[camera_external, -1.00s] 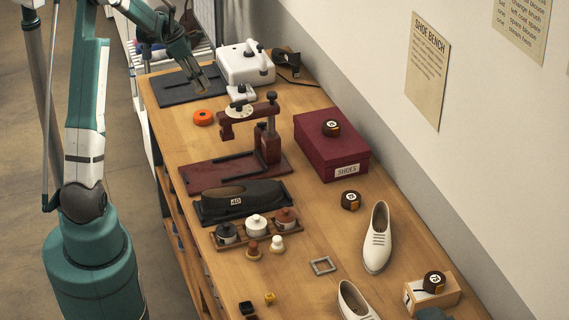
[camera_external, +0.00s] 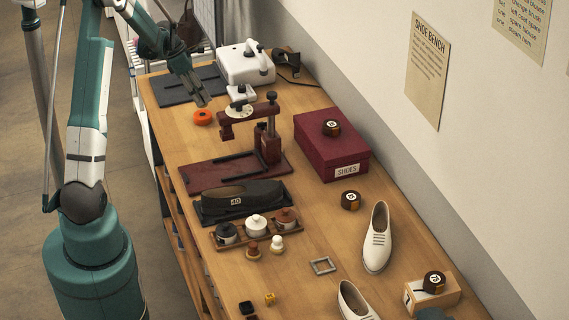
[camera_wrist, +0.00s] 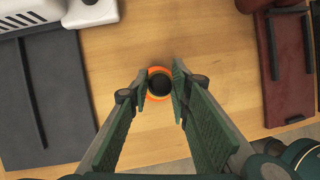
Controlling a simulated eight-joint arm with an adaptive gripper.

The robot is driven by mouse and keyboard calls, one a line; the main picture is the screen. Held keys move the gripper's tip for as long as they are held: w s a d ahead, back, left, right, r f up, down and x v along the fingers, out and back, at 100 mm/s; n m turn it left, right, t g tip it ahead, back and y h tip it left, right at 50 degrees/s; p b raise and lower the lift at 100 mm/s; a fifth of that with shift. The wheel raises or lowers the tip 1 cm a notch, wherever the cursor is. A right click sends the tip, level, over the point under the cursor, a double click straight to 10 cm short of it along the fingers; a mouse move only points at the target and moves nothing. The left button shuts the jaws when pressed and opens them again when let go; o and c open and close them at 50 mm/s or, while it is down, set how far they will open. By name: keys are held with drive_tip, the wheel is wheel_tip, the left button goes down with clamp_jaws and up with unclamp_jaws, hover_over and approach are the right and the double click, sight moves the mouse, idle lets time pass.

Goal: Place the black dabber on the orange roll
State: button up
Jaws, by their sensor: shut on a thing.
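The orange roll (camera_external: 203,118) lies flat on the bench, left of the dark red press. In the wrist view the orange roll (camera_wrist: 149,97) shows as a bright rim directly beyond my fingertips. My gripper (camera_wrist: 161,82) is shut on the black dabber (camera_wrist: 160,84), seen end-on as a dark round shape between the fingers and lined up with the roll's middle. In the external view my gripper (camera_external: 203,102) points down just over the roll. The dabber cannot be made out there, and whether it touches the roll cannot be told.
The dark red press (camera_external: 268,148) stands close to the right. A dark mat (camera_external: 180,88) and a white machine (camera_external: 245,66) lie behind. A maroon shoe box (camera_external: 330,155) is farther right. Bare wood surrounds the roll.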

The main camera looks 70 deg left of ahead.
drive_tip(key=shift+f, duration=0.1)
drive_tip(key=shift+f, duration=1.75)
drive_tip(key=shift+f, duration=0.15)
drive_tip(key=o, duration=1)
drive_tip(key=shift+r, duration=0.2)
drive_tip(key=v, duration=1.2)
